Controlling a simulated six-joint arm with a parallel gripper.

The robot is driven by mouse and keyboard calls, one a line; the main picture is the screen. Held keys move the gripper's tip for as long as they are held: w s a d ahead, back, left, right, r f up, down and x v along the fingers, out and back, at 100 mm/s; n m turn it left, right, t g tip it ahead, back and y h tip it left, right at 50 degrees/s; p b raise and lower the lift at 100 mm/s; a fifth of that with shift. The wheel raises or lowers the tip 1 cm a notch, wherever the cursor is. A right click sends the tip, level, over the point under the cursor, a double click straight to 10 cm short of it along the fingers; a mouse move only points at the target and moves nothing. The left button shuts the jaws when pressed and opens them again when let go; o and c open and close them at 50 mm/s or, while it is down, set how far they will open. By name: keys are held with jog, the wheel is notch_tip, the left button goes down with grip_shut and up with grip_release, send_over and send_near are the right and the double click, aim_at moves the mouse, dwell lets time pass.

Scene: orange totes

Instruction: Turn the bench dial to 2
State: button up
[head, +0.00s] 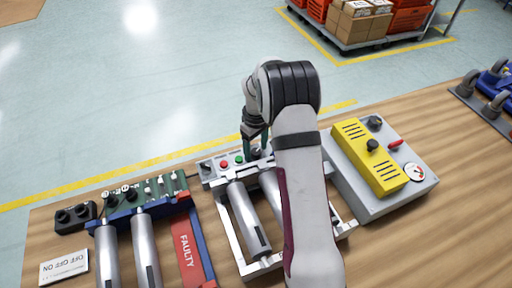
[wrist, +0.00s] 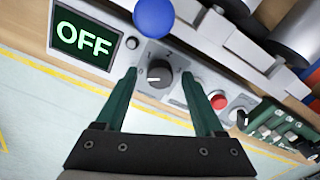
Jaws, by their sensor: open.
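The bench dial (wrist: 161,73) is a dark round knob with a white pointer mark, on a light panel in the wrist view. My gripper (wrist: 159,76) is open, with one green finger on each side of the dial. I cannot tell whether either finger touches it. In the head view my gripper (head: 256,143) is over the panel's right part, and my arm hides the dial and display.
A red button (wrist: 218,101) is close to one finger, and a blue ball (wrist: 153,17) is beyond the dial. A yellow and grey box (head: 368,155) stands right of my arm. A fixture with a red FAULTY plate (head: 187,250) is at left.

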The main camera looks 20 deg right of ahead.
jog(key=shift+c, duration=0.2)
grip_shut()
jog(key=shift+m, duration=0.3)
jog(key=m, duration=1.1)
jog(key=shift+m, duration=0.4)
jog(key=m, duration=1.1)
jog(key=shift+m, duration=0.4)
